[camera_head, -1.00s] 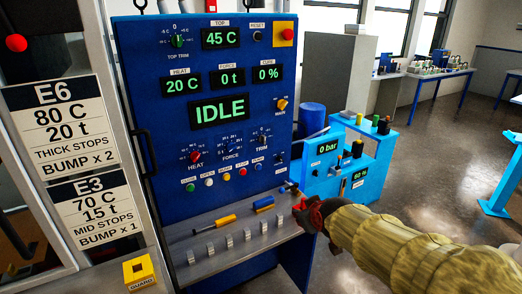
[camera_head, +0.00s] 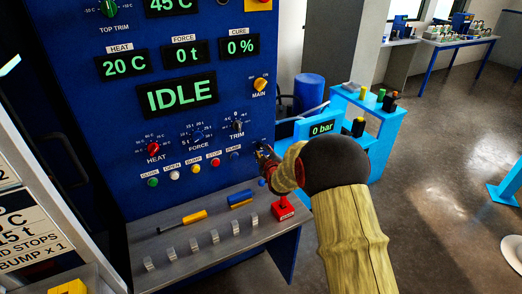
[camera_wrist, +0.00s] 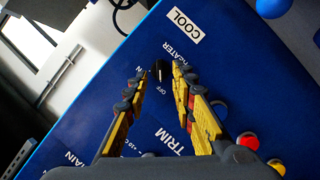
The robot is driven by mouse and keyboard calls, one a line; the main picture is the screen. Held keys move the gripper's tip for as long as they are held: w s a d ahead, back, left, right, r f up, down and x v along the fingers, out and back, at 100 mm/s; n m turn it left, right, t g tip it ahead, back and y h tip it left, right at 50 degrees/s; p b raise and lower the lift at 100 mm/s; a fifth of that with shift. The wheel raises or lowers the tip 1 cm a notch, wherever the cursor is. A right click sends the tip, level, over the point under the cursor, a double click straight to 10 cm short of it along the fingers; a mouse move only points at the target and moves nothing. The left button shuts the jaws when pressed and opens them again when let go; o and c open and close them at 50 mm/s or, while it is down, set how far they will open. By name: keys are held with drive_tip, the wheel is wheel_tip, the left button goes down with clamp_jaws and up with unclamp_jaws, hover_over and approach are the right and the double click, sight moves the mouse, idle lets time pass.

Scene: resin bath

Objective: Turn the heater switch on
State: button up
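The heater switch (camera_wrist: 161,71) is a small black knob on the blue panel (camera_head: 110,180). In the wrist view it lies just ahead of my gripper (camera_wrist: 155,80), between the two yellow fingertips. Lettering that ends in "EATER" is beside it, partly covered by a finger, and "OFF" is printed near it. My gripper is open, with a gap around the knob; I cannot tell whether either finger touches it. In the head view my gripper (camera_head: 266,154) is at the panel's lower right edge and hides the switch.
The display (camera_head: 177,100) reads IDLE. The MAIN knob (camera_head: 260,84), TRIM knob (camera_head: 237,125) and several push buttons are close by. Below, a grey ledge (camera_head: 190,258) holds a screwdriver (camera_head: 183,222), metal clips and a red block (camera_head: 283,209). A light blue stand (camera_head: 378,150) is at right.

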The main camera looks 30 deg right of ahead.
sight(262, 148)
drive_tip(key=shift+b+x, duration=0.3)
drive_tip(key=shift+x, duration=1.5)
clamp_jaws()
